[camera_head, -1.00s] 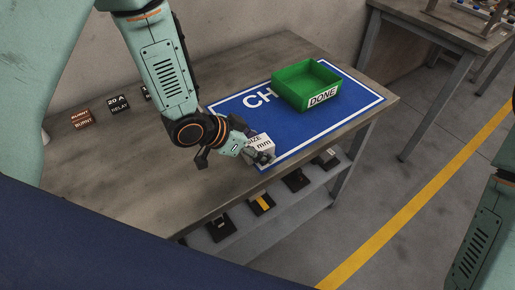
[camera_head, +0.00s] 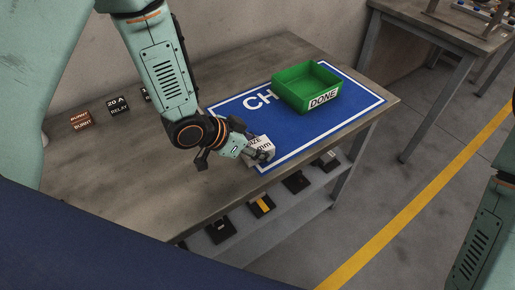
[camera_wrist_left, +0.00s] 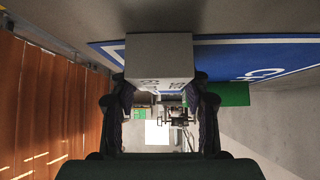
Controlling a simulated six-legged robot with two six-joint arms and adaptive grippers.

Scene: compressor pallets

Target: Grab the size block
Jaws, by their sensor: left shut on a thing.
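The size block (camera_head: 260,145) is a pale box with dark "SIZE" and "mm" lettering, at the near left edge of the blue mat (camera_head: 222,108). My left gripper (camera_head: 262,153) is shut on it. In the left wrist view the block (camera_wrist_left: 160,55) sits between the two dark fingers of my left gripper (camera_wrist_left: 160,92). I cannot tell whether the block touches the mat. Part of the block is hidden behind the gripper in the head view. My right gripper is not in view; only part of my right arm shows at the right edge.
A green bin (camera_head: 307,88) labelled "DONE" stands on the mat. A brown "BURNT" block (camera_head: 80,120) and a black "20 A RELAY" block (camera_head: 118,105) sit at the table's left. Several dark items lie on a lower shelf (camera_head: 262,228). The table's near left is bare.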

